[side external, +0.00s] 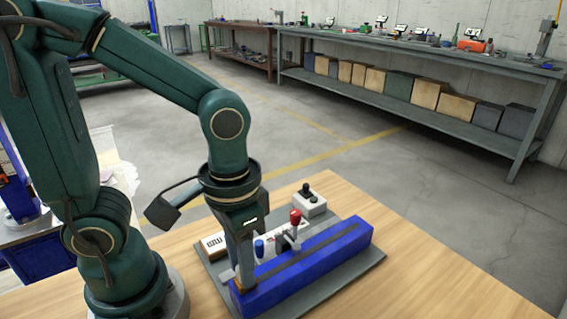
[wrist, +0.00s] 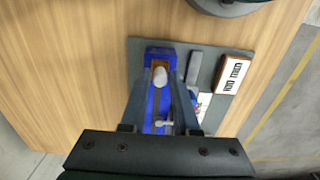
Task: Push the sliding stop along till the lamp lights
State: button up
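A long blue rail (side external: 315,262) with a dark slot along its top lies on a grey plate. At its near-left end is a brown-orange block (wrist: 159,63) with a rounded pale peg (wrist: 160,77), which looks like the sliding stop. My gripper (side external: 240,283) points down at that end. In the wrist view its fingers (wrist: 162,80) stand apart on either side of the peg; contact is not clear. A small box (side external: 310,206) behind the rail carries a dark green dome (side external: 307,190), which looks like the lamp and appears unlit.
A red-knobbed part (side external: 295,217) and a blue-knobbed part (side external: 259,248) stand beside the rail. A marked block (side external: 214,245) lies on the plate (side external: 371,262) behind my gripper. The wooden table (side external: 420,265) is clear to the right.

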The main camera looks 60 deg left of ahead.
grip_shut()
jog(key=shift+w, duration=0.1)
